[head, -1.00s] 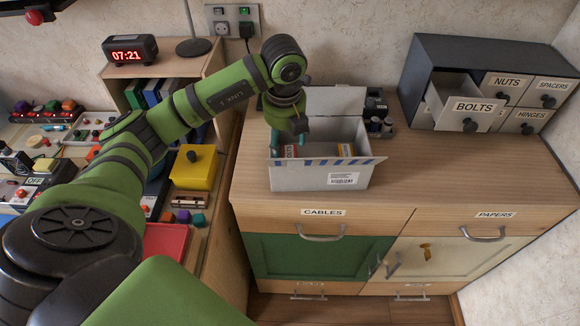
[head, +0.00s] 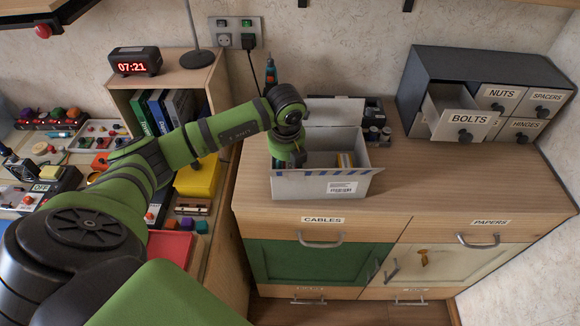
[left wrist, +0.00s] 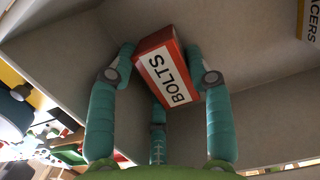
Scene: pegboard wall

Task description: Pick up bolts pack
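The bolts pack (left wrist: 166,72) is a small red-orange box with a white label reading BOLTS, seen in the left wrist view. My left gripper (left wrist: 160,60) has its teal fingers on both sides of the pack, touching it, with a third finger below. In the head view, my left gripper (head: 288,158) reaches down into the left end of a grey open carton (head: 300,186) and hides the pack. I cannot tell whether the pack is clear of the carton floor. My right gripper is not in view.
A yellow bin (head: 198,178) stands left.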

